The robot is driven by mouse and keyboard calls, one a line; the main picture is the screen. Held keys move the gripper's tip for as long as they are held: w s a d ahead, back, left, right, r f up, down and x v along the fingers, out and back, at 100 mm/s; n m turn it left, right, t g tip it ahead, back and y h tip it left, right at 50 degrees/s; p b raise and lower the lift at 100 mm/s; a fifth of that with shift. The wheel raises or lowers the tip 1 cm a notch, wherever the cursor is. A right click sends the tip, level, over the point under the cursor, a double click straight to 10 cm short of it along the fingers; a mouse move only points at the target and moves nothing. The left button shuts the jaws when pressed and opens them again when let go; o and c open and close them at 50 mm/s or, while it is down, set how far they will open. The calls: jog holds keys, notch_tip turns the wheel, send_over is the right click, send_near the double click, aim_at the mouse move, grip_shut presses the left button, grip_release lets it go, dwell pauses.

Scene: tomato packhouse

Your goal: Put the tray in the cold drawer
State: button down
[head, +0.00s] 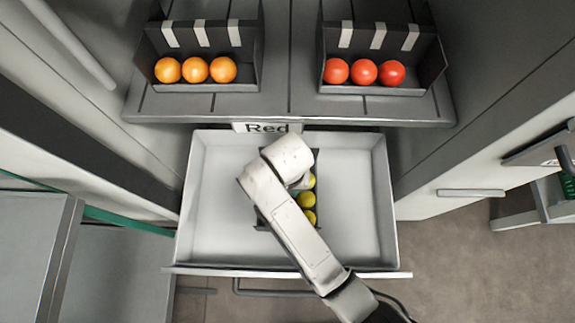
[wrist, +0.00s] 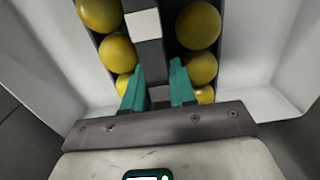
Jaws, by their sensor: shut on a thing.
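The dark tray (wrist: 150,56) holds yellow tomatoes (wrist: 198,25) on both sides of its central divider, which has pale bands. My gripper (wrist: 160,76), with teal fingers, is shut on the tray's divider. In the head view my arm hides the gripper and much of the tray; a few yellow tomatoes (head: 307,200) show beside the arm.
Above the drawer, a grey shelf (head: 290,107) carries a tray of orange tomatoes (head: 196,70) and a tray of red ones (head: 364,73). A "Red" label (head: 266,127) is at the drawer's back. Bare drawer floor shows left and right. A grey table (head: 35,235) stands at left.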

notch_tip(320, 180, down, 10)
jog(key=b, duration=0.3)
jog(key=shift+b, duration=0.4)
jog(key=c, duration=0.9)
grip_release()
jog(key=shift+f, duration=0.1)
notch_tip(320, 180, up, 12)
jog(key=p, duration=0.4)
